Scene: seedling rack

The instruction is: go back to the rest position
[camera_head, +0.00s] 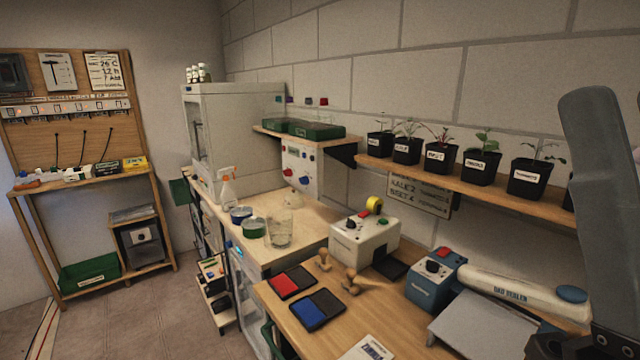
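A grey link of my own arm (606,190) rises along the right edge and hides part of the bench and shelf behind it. No gripper fingers show in this view, so neither gripper can be placed. Several black pots with seedlings stand upright in a row on a wooden wall shelf (545,213); the labelled pot (481,168) is near the middle of the row. The right end of the row is partly hidden behind my arm.
On the wooden bench (290,335) are a red pad (291,282), a blue pad (317,310), wooden stamps (351,281), a beige device (364,243), a blue device (436,279) and a sealer (525,294). A glass beaker (279,233) and spray bottle (228,190) stand farther back.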

